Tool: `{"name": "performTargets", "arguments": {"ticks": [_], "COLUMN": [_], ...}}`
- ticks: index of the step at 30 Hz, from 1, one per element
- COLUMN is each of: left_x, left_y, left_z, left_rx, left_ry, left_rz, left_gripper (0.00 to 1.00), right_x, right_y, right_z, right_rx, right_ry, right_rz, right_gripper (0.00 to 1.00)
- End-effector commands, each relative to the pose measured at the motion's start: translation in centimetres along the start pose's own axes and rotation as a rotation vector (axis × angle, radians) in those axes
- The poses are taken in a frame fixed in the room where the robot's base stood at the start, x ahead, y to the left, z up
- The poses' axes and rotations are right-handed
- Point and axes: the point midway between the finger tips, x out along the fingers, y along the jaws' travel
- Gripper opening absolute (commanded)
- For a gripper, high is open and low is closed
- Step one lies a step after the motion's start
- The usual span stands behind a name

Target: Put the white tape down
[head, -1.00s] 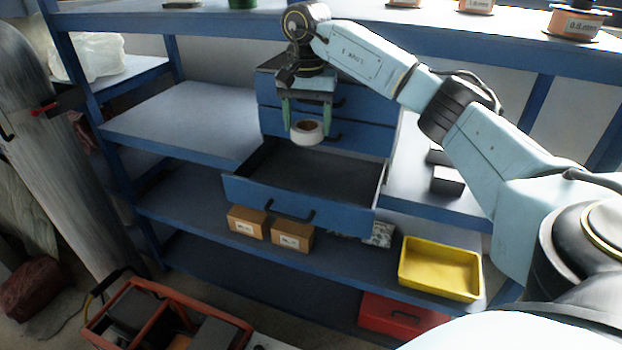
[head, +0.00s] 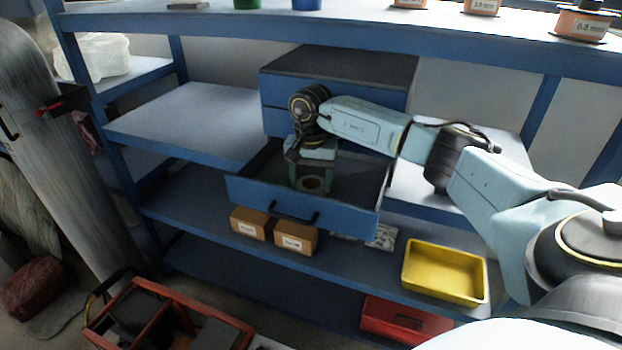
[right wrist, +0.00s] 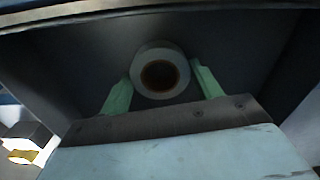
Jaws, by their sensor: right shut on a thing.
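The white tape (head: 312,184) is a pale roll with a brown core, inside the open blue drawer (head: 300,214). My right gripper (head: 312,182) reaches down into the drawer and is shut on the tape. In the right wrist view the tape (right wrist: 159,72) sits between the two green fingers (right wrist: 160,90), with the dark drawer floor behind it. I cannot tell whether the tape touches the floor. My left gripper is not in view.
The drawer's front wall and sides stand around the gripper. The blue cabinet (head: 340,66) rises behind. Two cardboard boxes (head: 295,238) and a yellow tray (head: 445,272) are on the shelf below. The drawer floor around the tape looks clear.

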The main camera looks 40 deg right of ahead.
Motion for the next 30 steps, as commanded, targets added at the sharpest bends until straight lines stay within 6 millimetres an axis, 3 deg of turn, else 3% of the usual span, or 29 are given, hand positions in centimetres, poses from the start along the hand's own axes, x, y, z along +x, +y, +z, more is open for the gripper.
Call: {"name": "performTargets", "arguments": {"ticks": [7, 8, 13, 23, 30], "left_x": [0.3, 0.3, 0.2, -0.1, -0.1], "left_y": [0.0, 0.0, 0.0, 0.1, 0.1], "left_z": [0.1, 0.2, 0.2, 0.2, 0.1], "left_rx": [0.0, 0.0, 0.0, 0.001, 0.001], "left_ry": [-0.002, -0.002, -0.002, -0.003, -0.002], "left_rz": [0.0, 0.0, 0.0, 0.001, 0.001], "left_gripper": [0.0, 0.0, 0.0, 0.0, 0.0], "right_x": [0.3, 0.3, 0.2, -0.2, -4.1], "right_y": [0.0, 0.0, 0.0, 0.0, -0.1], "right_z": [0.0, 0.0, 0.0, 0.0, -0.1], "right_rx": [0.0, 0.0, 0.0, 0.0, 0.0], "right_ry": [0.0, 0.0, 0.0, 0.0, 0.003], "right_rz": [-0.001, 0.0, 0.0, -0.001, -0.005], "right_gripper": [0.41, 0.65, 0.86, 0.86, 0.86]}}
